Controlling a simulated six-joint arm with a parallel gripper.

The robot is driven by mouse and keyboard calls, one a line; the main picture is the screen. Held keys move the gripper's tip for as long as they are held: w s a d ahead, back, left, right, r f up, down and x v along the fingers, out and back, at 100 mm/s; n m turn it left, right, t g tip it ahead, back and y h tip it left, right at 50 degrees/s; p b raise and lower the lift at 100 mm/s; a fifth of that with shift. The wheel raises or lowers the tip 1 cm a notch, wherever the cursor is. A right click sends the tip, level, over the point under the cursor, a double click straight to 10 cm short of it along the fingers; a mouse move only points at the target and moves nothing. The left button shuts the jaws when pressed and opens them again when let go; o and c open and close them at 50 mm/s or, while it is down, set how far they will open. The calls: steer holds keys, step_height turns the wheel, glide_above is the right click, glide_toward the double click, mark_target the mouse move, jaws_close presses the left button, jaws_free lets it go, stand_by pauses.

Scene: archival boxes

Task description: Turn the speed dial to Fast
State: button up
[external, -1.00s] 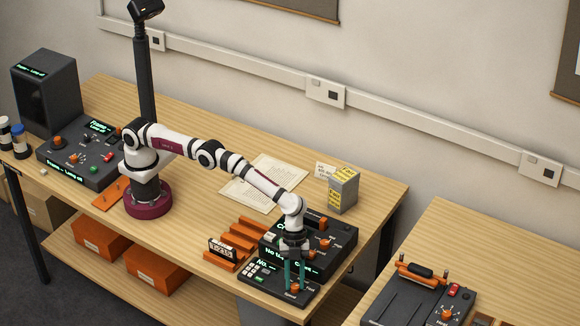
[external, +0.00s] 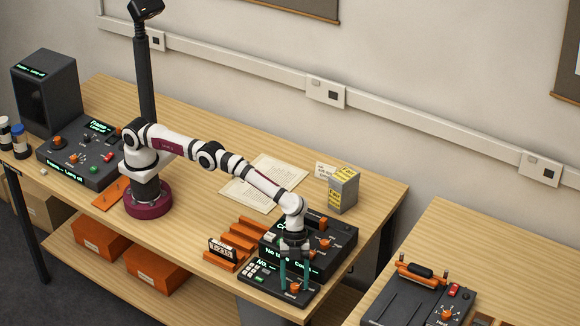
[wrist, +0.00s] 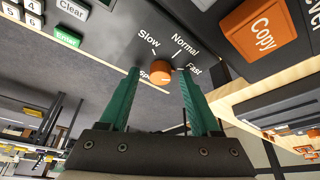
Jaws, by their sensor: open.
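The speed dial is a small orange knob (wrist: 161,66) on a dark panel, with white labels Slow, Normal and Fast around it. Its pointer direction is too small to tell. In the external view the dial (external: 294,288) sits at the front right of the low keypad unit (external: 262,283). My gripper (wrist: 159,73) points at the panel with its two green fingers apart, one on each side of the dial. A gap shows between the knob and each finger. In the external view my gripper (external: 294,285) is over the dial, pointing down.
An orange Copy button (wrist: 262,30) is close to the right of the dial in the wrist view. A taller control unit (external: 335,243) stands directly behind the keypad unit. An orange rack (external: 243,236) is to the left. The table's front edge is close by.

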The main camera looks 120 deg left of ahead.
steer(key=v, duration=1.5)
steer(key=shift+a+r, duration=0.25)
steer(key=shift+r, duration=0.1)
steer(key=shift+s, duration=0.1)
